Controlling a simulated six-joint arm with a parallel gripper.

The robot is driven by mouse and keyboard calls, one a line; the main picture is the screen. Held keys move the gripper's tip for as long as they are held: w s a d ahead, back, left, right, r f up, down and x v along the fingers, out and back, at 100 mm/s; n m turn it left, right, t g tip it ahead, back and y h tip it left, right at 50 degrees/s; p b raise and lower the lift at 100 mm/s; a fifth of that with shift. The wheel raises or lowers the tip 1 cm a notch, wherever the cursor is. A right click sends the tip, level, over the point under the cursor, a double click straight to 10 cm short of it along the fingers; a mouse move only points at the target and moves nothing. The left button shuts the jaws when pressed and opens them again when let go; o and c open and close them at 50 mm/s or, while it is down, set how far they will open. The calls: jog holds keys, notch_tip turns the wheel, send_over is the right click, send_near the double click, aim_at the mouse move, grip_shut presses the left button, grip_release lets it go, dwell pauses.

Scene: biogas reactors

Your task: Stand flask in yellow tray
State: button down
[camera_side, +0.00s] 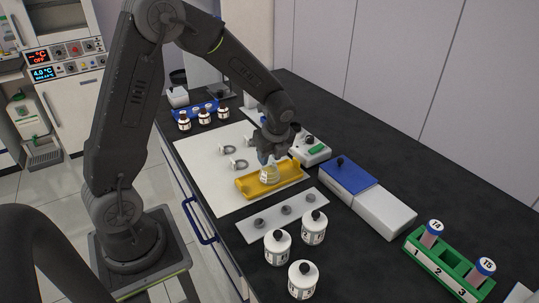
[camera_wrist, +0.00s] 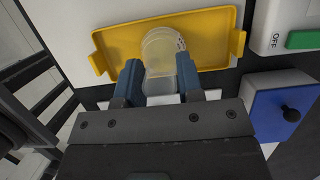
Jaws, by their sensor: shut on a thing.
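The yellow tray (camera_side: 284,181) lies on a white board on the bench, and it also shows in the wrist view (camera_wrist: 117,43). A clear glass flask (camera_side: 269,174) appears upright at the tray, over its left part in the side view. In the wrist view the flask (camera_wrist: 160,48) overlaps the tray's middle, with its neck between my fingers. My gripper (camera_wrist: 159,80) is shut on the flask. In the side view my gripper (camera_side: 268,156) is just above the tray. I cannot tell whether the flask's base touches the tray floor.
A device with a green switch (camera_side: 316,149) and a blue-lidded box (camera_side: 347,176) stand right of the tray. A grey plate with knobs (camera_side: 284,215) and several white bottles (camera_side: 314,227) are in front. A green rack (camera_side: 440,262) holds tubes. Ring holders (camera_side: 238,164) stand on the board.

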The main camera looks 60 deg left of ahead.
jog(key=shift+f, duration=0.15)
jog(key=c, duration=0.8)
grip_release()
jog(key=shift+o, duration=0.2)
jog(key=v, duration=1.1)
jog(key=s+d+r+n+t+h, duration=0.1)
jog(key=s+d+r+n+t, duration=0.1)
jog(key=s+d+n, duration=0.3)
jog(key=s+d+r+n+t+h, duration=0.2)
jog(key=s+d+r+n+t, duration=0.1)
jog(key=s+n, duration=1)
notch_tip(320, 180, up, 2)
jog(key=shift+d+r+t, duration=0.15)
jog(key=shift+d+t, duration=0.15)
jog(key=shift+d, duration=0.6)
